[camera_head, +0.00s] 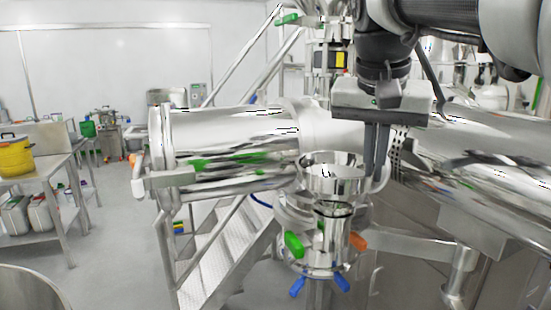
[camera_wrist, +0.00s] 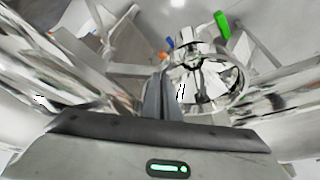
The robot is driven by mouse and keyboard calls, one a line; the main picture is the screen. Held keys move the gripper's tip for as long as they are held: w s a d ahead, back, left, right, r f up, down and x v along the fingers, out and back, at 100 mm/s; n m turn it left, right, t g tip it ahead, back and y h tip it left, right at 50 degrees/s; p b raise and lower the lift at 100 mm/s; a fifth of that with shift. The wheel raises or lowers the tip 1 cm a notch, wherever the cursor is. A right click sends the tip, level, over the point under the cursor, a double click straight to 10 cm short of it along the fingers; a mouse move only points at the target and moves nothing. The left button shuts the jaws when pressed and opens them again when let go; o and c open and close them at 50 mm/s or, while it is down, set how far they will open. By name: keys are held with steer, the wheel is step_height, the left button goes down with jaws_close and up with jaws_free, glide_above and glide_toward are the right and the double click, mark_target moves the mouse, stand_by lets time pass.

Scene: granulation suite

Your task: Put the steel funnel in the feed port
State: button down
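The steel funnel (camera_head: 328,185) is a shiny, wide-mouthed bowl, upright at the centre-right of the head view. It also shows in the wrist view (camera_wrist: 215,92), just right of my fingers. My gripper (camera_head: 376,174) points down at the funnel's right side, its fingers close together on the rim; in the wrist view the fingers (camera_wrist: 163,80) overlap the rim's near edge. The feed port (camera_head: 333,210) is a steel collar directly below the funnel. The funnel's lower end meets or overlaps the collar in view; I cannot tell how deep it sits.
Below the port are a green handle (camera_head: 294,244), an orange handle (camera_head: 358,241) and blue levers (camera_head: 341,282). Large steel cylinders (camera_head: 230,135) flank the port closely. Metal steps (camera_head: 225,245) stand behind. A table (camera_head: 40,165) with a yellow pot (camera_head: 15,156) is far left.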

stand_by(0.3)
steer(key=c, duration=1.9)
jaws_free()
steer(key=shift+c, duration=0.2)
steer(key=shift+s, duration=0.1)
steer(key=p+v, duration=0.3)
steer(key=v, duration=1.4)
steer(key=shift+r, duration=0.3)
